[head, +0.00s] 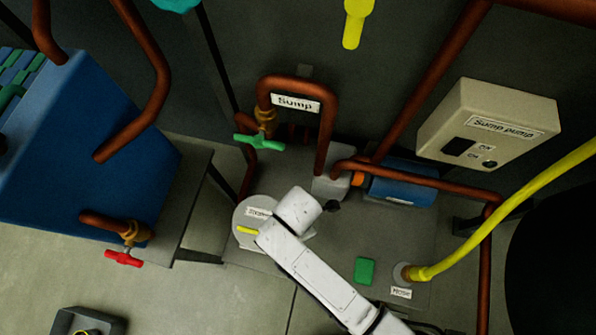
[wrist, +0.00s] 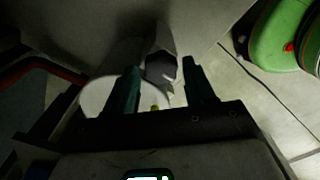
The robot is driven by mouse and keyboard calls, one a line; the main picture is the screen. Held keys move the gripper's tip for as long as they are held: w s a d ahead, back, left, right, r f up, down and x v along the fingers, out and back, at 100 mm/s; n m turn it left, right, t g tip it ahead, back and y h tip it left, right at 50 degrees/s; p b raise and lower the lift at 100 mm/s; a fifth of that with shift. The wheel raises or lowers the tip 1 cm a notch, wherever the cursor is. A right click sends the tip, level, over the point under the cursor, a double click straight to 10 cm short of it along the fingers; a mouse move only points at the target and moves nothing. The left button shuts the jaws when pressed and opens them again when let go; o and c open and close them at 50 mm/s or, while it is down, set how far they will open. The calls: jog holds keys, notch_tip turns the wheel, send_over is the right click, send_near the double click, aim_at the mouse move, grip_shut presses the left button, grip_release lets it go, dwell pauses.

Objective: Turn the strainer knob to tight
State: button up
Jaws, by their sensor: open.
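The strainer (head: 242,218) is a round pale grey lid with a small label, low at the middle left of the head view. Its knob (head: 248,230) is a short yellow bar lying roughly level across the picture. My gripper's fingers are hidden behind my white arm in the head view, close to the strainer's right side. In the wrist view my gripper (wrist: 163,82) is open, its two dark fingers apart. A pale disc (wrist: 98,97), likely the strainer lid, shows behind the left finger. A small yellow bit (wrist: 155,107), likely the knob, shows low between the fingers.
A pipe loop labelled Sump (head: 295,102) with a green valve handle (head: 259,143) stands behind the strainer. A blue pump (head: 402,185), a green block (head: 364,270) and a yellow hose (head: 500,212) are to the right. A red valve handle (head: 124,259) is at left.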

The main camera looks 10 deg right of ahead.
jog(key=shift+f, duration=1.05)
jog(key=c, duration=0.8)
